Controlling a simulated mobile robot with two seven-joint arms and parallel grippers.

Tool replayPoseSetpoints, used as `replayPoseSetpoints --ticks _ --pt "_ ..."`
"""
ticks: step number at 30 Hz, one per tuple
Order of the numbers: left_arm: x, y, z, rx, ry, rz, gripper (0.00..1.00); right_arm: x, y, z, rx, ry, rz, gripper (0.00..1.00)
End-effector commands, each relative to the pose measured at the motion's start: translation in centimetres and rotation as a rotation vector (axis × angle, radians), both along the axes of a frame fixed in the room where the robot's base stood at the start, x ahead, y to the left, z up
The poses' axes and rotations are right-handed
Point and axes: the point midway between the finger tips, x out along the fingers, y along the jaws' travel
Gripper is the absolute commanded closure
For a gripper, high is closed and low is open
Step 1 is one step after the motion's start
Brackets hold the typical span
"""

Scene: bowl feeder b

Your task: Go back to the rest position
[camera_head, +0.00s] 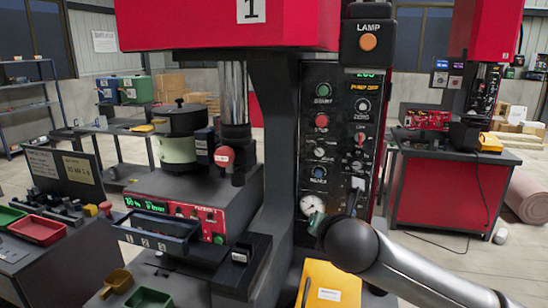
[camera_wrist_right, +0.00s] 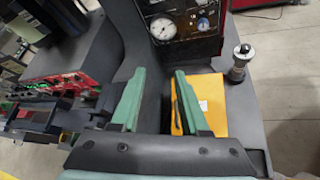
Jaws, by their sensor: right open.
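My right arm (camera_head: 385,262) comes in from the right in the head view, in front of the control panel. Its gripper is not clearly seen there. In the right wrist view the right gripper (camera_wrist_right: 158,82) has two green fingers standing well apart with nothing between them. Beyond the fingers are the machine's dark column and bench top. My left gripper is in neither view.
The control panel (camera_head: 335,140) with buttons and a gauge stands close behind my right arm. A yellow-orange folder (camera_head: 330,285) lies below it. The bowl feeder (camera_head: 178,150) stands left, above a small drawer (camera_head: 155,228). Open floor (camera_head: 450,255) lies right.

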Motion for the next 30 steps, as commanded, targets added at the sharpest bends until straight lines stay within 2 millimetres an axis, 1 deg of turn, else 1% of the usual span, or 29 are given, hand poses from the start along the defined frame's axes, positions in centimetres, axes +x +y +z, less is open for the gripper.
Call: replayPoseSetpoints --ticks 1,2,3,7,9,11,15,19,23,24,26,27,29,30 --pt "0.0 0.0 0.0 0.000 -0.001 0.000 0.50 -0.5 1.0 -2.4 0.092 0.036 0.004 0.55" --pt "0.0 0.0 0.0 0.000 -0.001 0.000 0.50 -0.7 1.6 -3.6 0.151 0.053 0.002 0.55" --pt "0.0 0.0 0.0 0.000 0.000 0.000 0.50 -1.1 2.3 -5.2 0.236 0.076 -0.004 0.55" --pt "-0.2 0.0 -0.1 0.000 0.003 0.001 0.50 -2.7 4.2 -10.2 0.516 0.162 -0.053 0.55" --pt "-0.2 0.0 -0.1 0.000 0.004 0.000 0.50 -3.7 4.8 -12.8 0.665 0.209 -0.097 0.55" --pt "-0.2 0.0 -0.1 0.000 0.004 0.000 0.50 -4.7 5.3 -14.8 0.791 0.250 -0.141 0.55" --pt "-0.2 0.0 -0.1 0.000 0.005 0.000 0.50 -7.2 5.6 -19.6 1.074 0.339 -0.276 0.55" --pt "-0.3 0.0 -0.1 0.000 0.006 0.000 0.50 -9.9 5.1 -23.9 1.320 0.406 -0.438 0.55" --pt "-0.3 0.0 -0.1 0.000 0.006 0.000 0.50 -13.2 3.8 -28.0 1.546 0.452 -0.626 0.55" --pt "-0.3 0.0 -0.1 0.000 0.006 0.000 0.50 -14.3 3.2 -29.3 1.611 0.461 -0.690 0.55" --pt "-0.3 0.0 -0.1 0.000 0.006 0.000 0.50 -16.1 2.3 -31.2 1.704 0.469 -0.787 0.55" --pt "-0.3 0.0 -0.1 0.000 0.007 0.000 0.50 -17.4 1.5 -32.4 1.763 0.469 -0.854 0.55" --pt "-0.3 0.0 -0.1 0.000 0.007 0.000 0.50 -19.5 0.4 -34.2 1.846 0.464 -0.957 0.55" --pt "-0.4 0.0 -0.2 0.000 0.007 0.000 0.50 -20.9 -0.4 -35.3 1.898 0.457 -1.025 0.55"
